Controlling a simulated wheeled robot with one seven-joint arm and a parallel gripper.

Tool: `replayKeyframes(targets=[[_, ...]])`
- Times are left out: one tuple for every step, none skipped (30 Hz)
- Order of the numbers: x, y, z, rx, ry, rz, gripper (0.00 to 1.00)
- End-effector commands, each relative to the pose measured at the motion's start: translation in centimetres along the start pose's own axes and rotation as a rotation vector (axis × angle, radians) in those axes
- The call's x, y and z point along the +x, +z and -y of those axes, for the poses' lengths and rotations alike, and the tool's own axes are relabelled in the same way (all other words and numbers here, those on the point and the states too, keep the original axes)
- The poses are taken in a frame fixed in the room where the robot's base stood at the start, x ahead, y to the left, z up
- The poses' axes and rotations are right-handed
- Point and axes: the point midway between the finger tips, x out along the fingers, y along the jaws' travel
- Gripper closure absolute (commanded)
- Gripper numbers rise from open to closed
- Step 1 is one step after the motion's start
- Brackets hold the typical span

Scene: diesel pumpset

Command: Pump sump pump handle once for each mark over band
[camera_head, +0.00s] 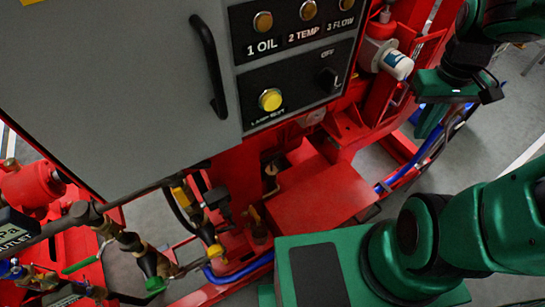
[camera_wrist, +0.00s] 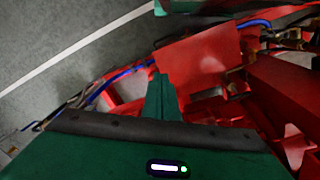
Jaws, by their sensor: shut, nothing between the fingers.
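My gripper (camera_head: 428,125) is at the upper right in the head view, pointing down beside the red frame. In the wrist view its fingers (camera_wrist: 161,92) are together with nothing held, in front of red frame parts. I cannot pick out the sump pump handle with certainty in either view. No band with marks can be made out. A white canister (camera_head: 398,65) on a red fitting is left of my gripper in the head view, apart from it.
A grey control panel (camera_head: 120,80) with a black handle (camera_head: 209,65) and a yellow lamp (camera_head: 270,100) fills the upper left. A red plate (camera_head: 320,198) lies below it. Blue hoses (camera_head: 410,172) run along the frame. Valves and pipes (camera_head: 130,240) crowd the lower left.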

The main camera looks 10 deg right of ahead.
Motion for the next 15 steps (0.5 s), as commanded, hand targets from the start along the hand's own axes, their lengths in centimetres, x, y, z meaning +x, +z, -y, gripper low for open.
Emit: replayKeyframes(targets=[[1.3,-1.4,0.9,-0.085,0.005,0.005,1.00],[2.0,-2.3,1.4,-0.137,0.007,0.001,1.00],[3.0,-3.5,2.2,-0.205,0.007,-0.005,1.00],[3.7,-4.3,2.8,-0.255,0.005,-0.010,1.00],[4.4,-5.1,3.5,-0.307,0.002,-0.015,1.00],[5.5,-6.1,4.5,-0.375,-0.004,-0.022,1.00],[6.3,-6.8,5.2,-0.424,-0.009,-0.028,1.00],[7.1,-7.4,6.1,-0.473,-0.017,-0.034,1.00],[8.2,-8.2,7.3,-0.540,-0.029,-0.044,1.00],[9.0,-8.8,8.2,-0.588,-0.039,-0.052,1.00],[9.8,-9.3,9.1,-0.634,-0.050,-0.060,1.00],[10.9,-10.0,10.4,-0.697,-0.066,-0.075,1.00],[11.7,-10.4,11.5,-0.743,-0.080,-0.085,1.00],[12.5,-10.8,12.6,-0.788,-0.095,-0.097,1.00],[13.6,-11.3,14.1,-0.847,-0.116,-0.115,1.00]])
